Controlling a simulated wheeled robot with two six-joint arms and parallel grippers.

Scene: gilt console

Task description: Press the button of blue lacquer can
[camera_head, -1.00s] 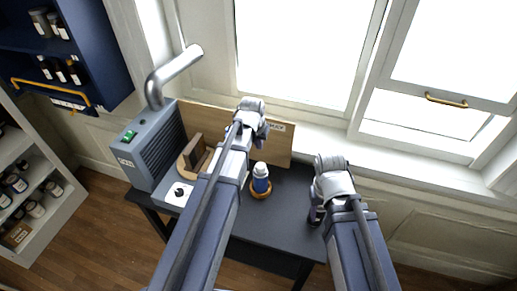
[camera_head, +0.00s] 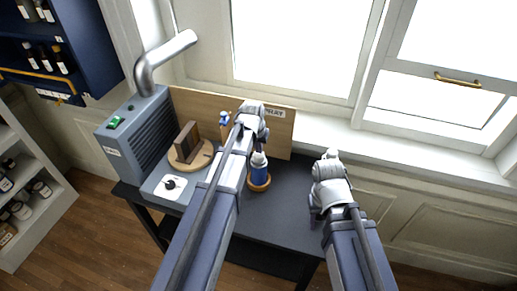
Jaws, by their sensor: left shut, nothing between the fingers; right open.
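The blue lacquer can (camera_head: 260,172) has a white top. It stands upright on a round wooden base on the dark console (camera_head: 285,205), right of my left forearm. My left gripper (camera_head: 260,134) is shut and empty, above and behind the can in the picture. Its fingertips are partly hidden by its own wrist, and I cannot tell whether they touch the can. My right gripper (camera_head: 314,208) is open and empty, right of the can over the console's right part. Its fingers are mostly hidden by its wrist.
A grey vented machine (camera_head: 140,140) with a pipe and a dial stands at the left. A round wooden turntable (camera_head: 185,163) holds brown blocks. A small blue-topped item (camera_head: 224,119) stands by the wooden backboard (camera_head: 280,140). The console's front right is clear.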

